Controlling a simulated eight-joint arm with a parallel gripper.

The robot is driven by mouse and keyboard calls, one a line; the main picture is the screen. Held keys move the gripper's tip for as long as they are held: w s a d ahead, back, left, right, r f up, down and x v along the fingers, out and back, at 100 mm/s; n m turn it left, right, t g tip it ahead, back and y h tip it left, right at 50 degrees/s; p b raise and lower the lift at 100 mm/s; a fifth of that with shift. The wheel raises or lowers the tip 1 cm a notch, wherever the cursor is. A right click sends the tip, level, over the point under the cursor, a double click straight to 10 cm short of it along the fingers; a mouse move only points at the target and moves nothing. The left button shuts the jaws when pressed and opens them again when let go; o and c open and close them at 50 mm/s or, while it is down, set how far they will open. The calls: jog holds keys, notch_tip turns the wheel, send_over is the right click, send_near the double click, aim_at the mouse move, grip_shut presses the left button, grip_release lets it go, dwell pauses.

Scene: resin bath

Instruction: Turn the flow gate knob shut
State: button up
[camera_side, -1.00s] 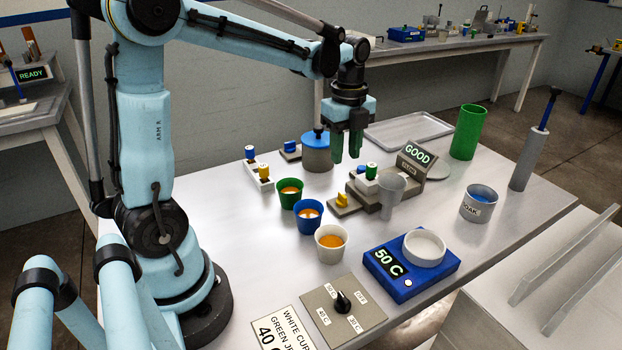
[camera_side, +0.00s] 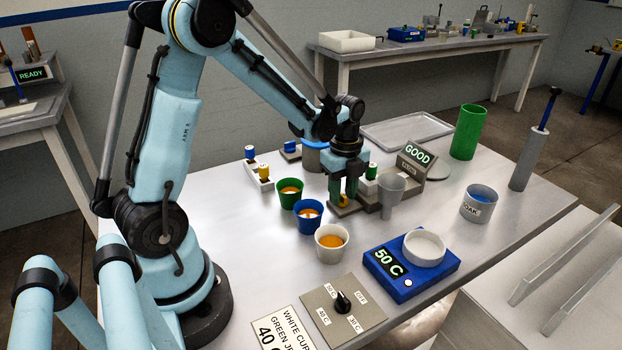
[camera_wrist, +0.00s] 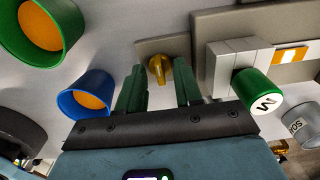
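A yellow knob (camera_side: 344,200) sits on a small grey plate beside a grey block unit; it also shows in the wrist view (camera_wrist: 159,68). I take it for the flow gate knob, though no label on it can be read. My gripper (camera_wrist: 158,76) is open, pointing down, with one green finger on each side of the knob and a gap visible on both sides. In the side view my gripper (camera_side: 344,198) is low over the plate and partly hides the knob. A similar blue knob (camera_side: 289,146) stands on another plate farther back.
Green (camera_side: 289,193), blue (camera_side: 308,216) and white (camera_side: 331,243) cups of orange liquid stand close by. A grey cup (camera_side: 390,190), a green-capped piece (camera_wrist: 257,88) and a sign reading GOOD (camera_side: 418,152) stand right of my gripper.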

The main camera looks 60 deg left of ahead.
jog(key=shift+c, duration=0.5)
grip_shut()
jog(key=shift+n, duration=0.3)
jog(key=n, duration=0.3)
jog(key=shift+n, duration=0.3)
jog(key=n, duration=1.3)
jog(key=shift+n, duration=0.3)
